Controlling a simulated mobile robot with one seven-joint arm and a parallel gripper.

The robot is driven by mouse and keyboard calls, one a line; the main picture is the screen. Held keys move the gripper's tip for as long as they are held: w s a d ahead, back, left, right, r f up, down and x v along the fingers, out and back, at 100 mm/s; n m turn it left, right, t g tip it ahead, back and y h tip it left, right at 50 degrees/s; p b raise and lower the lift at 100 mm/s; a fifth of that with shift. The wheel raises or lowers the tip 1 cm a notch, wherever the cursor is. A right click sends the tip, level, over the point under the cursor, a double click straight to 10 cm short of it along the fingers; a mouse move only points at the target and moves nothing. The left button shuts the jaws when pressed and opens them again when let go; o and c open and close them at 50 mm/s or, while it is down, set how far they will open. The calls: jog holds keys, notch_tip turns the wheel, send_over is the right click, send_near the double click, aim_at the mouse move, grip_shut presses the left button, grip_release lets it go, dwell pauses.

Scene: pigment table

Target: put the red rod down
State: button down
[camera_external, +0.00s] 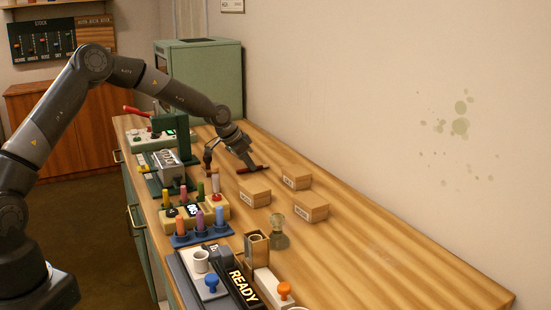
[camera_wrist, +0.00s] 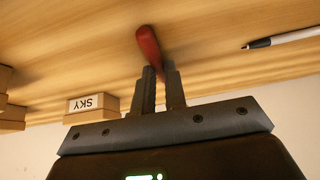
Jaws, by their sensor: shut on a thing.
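The red rod (camera_wrist: 147,42) sticks out from between the fingers of my gripper (camera_wrist: 160,72) in the wrist view. My gripper is shut on it, and the fingers hide part of the rod. In the external view, my gripper (camera_external: 251,166) is low over the wooden table (camera_external: 370,256), behind the small cardboard boxes. A dark red piece of the rod (camera_external: 243,171) shows beside the fingertips there. The rod is at or very near the tabletop; I cannot tell whether it touches.
Small cardboard boxes (camera_external: 296,178) stand near my gripper; one labelled SKY (camera_wrist: 92,104) shows in the wrist view. A pen (camera_wrist: 282,38) lies nearby. A glass bottle (camera_external: 278,232) and racks of coloured pegs (camera_external: 201,229) stand nearer the camera. The table's right side is clear.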

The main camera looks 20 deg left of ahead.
jog(key=c, duration=1.5)
grip_release()
jog(key=shift+f, duration=0.1)
jog(key=s+a+r+n+y, duration=0.1)
jog(key=s+a+r, duration=0.6)
jog(key=r, duration=0.2)
jog(key=s+a+r+n+y, duration=0.1)
jog(key=s+a+r+y, duration=0.1)
jog(key=s+a+r, duration=0.65)
jog(key=s+a+r+n, duration=0.1)
jog(key=s+a+n, duration=0.1)
jog(key=s+a, duration=0.4)
jog(key=s+a+r+n+t, duration=0.1)
jog(key=s+a, duration=0.4)
jog(key=s, duration=0.8)
jog(key=s+a+r+n+y, duration=0.1)
jog(key=s+a+r+n, duration=0.2)
jog(key=s+a, duration=0.3)
jog(key=shift+s+a+r+n, duration=0.1)
jog(key=shift+s+a+n, duration=0.15)
jog(key=shift+s, duration=0.65)
jog(key=shift+s+a+r+n, duration=0.1)
jog(key=shift+s+n, duration=0.15)
jog(key=shift+s, duration=0.65)
